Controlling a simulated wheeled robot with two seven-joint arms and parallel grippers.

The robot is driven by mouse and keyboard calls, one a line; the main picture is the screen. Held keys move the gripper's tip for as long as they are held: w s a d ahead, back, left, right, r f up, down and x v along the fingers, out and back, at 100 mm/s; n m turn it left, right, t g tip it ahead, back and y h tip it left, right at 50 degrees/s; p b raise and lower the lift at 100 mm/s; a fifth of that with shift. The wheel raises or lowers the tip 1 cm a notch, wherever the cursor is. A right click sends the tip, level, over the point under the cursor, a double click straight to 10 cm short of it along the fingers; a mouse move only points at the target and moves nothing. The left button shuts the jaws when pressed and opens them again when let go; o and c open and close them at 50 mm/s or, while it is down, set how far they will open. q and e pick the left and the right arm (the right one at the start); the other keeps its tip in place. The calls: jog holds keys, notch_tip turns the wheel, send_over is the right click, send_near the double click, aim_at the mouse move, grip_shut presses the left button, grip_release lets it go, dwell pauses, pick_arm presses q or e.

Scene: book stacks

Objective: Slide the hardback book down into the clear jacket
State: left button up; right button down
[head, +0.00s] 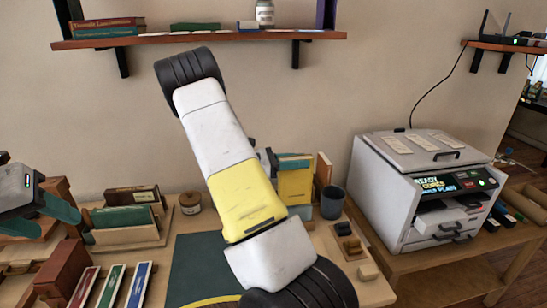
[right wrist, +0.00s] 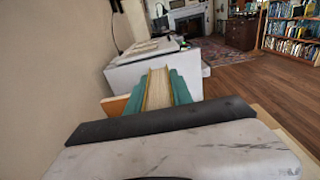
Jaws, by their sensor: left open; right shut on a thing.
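The hardback book (head: 296,187) has a yellow cover and stands upright at the back of the table in the head view, partly behind my right arm. My right gripper (head: 293,160) is shut on it, with a teal finger across its upper part. In the right wrist view the book's pale page edges (right wrist: 157,90) lie between both teal fingers. I cannot make out the clear jacket, nor whether the book's lower edge is inside it. My left gripper (head: 42,214) is open and empty at the left edge, above the table and apart from the book.
A brown board (head: 323,171) and a dark cup (head: 332,202) stand right of the book. A wooden rack of books (head: 130,235) and a small jar (head: 190,203) are at left. A white machine (head: 425,190) stands at right. A wall shelf (head: 200,37) is above.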

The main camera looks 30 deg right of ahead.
aim_at(296, 190)
jog(key=shift+f, duration=5.55)
jog(key=c, duration=1)
grip_release()
jog(key=shift+c, duration=0.2)
jog(key=shift+a, duration=0.15)
jog(key=v, duration=0.7)
jog(key=shift+a, duration=0.3)
jog(key=shift+w, duration=0.15)
